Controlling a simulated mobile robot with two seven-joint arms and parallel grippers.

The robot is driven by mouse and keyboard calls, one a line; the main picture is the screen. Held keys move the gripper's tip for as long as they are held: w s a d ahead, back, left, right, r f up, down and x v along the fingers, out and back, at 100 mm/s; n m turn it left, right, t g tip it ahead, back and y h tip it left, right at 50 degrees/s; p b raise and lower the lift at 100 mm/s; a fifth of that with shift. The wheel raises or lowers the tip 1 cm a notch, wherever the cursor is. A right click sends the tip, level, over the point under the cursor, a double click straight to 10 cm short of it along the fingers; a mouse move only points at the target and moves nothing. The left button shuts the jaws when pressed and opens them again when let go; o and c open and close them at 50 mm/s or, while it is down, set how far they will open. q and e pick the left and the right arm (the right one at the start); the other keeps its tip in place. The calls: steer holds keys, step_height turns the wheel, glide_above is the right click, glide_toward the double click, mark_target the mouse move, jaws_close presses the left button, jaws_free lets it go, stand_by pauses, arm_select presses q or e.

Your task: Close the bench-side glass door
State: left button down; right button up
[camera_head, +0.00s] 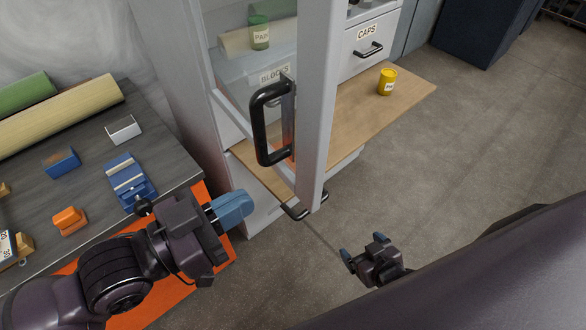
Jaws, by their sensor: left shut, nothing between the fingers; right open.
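The bench-side glass door (317,95) stands open, its pale frame swung out from the left side of the white cabinet. Its black bar handle (260,125) faces left, toward the bench. Through the glass I see a box labelled BLOCKS and a green can (259,32). My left gripper (243,205), with blue fingers, is shut and empty. It is below and left of the handle, and I cannot tell whether it touches the door. My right gripper (362,246) is open and empty over the floor, right of the door's lower end.
A wooden board (400,105) juts from the cabinet, with a yellow can (388,82) on it. A drawer labelled CAPS (370,35) is behind. The dark bench (85,150) at left holds rolls, blocks and a blue tool (130,180).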

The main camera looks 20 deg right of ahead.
mark_target(307, 166)
arm_select(q)
steer(key=shift+p+x, duration=0.35)
steer(key=shift+x, duration=4.3)
steer(key=shift+d, duration=0.1)
